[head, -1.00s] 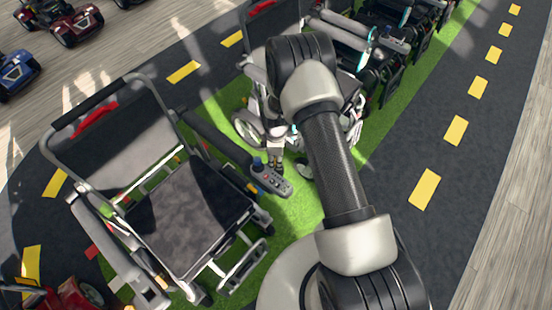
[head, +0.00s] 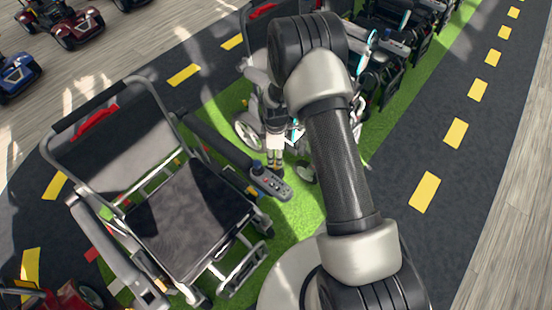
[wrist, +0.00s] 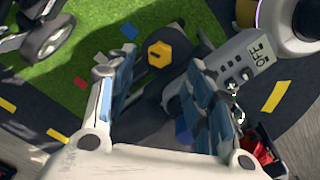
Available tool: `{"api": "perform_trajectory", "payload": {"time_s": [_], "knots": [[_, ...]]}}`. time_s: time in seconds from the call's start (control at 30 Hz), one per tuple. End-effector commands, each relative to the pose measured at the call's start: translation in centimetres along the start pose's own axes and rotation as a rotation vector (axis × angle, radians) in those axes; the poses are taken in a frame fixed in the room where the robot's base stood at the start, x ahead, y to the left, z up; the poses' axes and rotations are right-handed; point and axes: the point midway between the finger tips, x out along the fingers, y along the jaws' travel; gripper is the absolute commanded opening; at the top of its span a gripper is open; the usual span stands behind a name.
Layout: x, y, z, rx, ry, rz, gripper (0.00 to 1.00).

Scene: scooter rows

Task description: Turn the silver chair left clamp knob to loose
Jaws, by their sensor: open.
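The silver chair (head: 185,225) stands at the left of the head view, with a dark seat and a grey tubular frame. A yellow hexagonal knob (wrist: 160,54) on a dark round mount shows in the wrist view, beside a grey control box. My gripper (wrist: 161,72) is open and empty. Its two blue-padded fingers lie to the left and right of the knob's line in the wrist view, and I see no contact. In the head view my gripper (head: 275,164) points down near the joystick end of the chair's armrest.
The grey control box (wrist: 235,75), with a display reading OFF, is close to the right finger. More chairs (head: 390,60) stand in a row behind my arm. Small scooters (head: 60,22) are at the upper left. The dark lane (head: 440,150) at right is clear.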

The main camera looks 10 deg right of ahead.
Motion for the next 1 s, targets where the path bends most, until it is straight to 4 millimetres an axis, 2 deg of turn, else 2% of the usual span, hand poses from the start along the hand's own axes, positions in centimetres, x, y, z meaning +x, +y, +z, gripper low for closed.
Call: {"api": "perform_trajectory", "payload": {"time_s": [0.03,0.2,0.83,0.93,1.0], "knots": [[-0.8,0.1,0.0,0.0,0.001,0.003,0.48],[-2.1,0.1,0.0,0.0,0.0,0.001,0.48],[-2.5,0.1,0.0,0.003,0.001,0.003,0.48],[-4.2,0.4,-0.1,0.026,0.006,0.015,0.48],[-6.7,0.5,-0.1,0.067,0.013,0.032,0.48]]}}
